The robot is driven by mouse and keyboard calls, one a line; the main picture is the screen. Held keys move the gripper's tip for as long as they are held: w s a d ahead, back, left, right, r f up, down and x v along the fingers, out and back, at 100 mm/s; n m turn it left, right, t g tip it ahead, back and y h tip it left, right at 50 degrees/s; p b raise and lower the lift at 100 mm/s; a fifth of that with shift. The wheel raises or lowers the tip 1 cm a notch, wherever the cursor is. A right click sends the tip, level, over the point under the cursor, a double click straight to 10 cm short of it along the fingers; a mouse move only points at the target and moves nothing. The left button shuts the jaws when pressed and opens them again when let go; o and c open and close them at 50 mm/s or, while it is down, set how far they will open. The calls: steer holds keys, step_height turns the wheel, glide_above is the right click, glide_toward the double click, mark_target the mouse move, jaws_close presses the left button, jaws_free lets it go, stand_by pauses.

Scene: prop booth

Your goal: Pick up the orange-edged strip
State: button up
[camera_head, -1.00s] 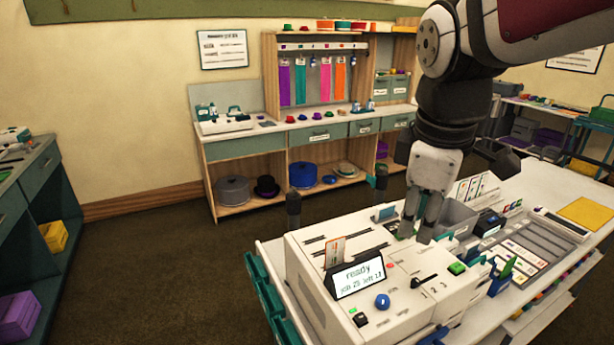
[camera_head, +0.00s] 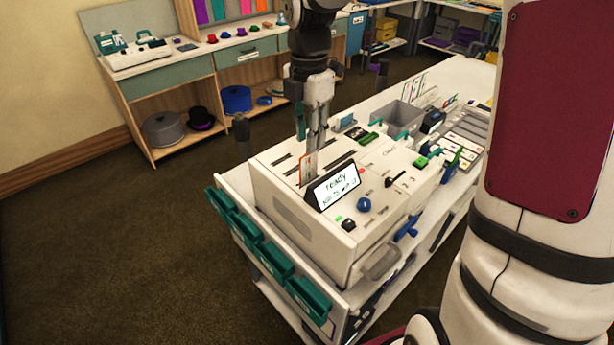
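The orange-edged strip (camera_head: 307,170) is a small pale card. It stands upright at the top of the white machine (camera_head: 276,213), just behind the tilted "ready" sign (camera_head: 336,186), which may hide its lower part. My gripper (camera_head: 318,147) points downward just behind and slightly right of the strip. Its fingers look close together and seen nearly edge-on, so I cannot tell whether they are open or shut. I cannot tell whether they touch the strip.
Teal bins (camera_head: 268,259) hang along the machine table's left side. A grey bin (camera_head: 399,117) and small blocks stand to the right. Dark posts (camera_head: 242,135) rise near the table's back edge. Open floor lies at the left.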

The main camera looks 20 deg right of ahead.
mark_target(309, 160)
steer(key=shift+f+p, duration=0.3)
steer(key=shift+f, duration=3.25)
jaws_close()
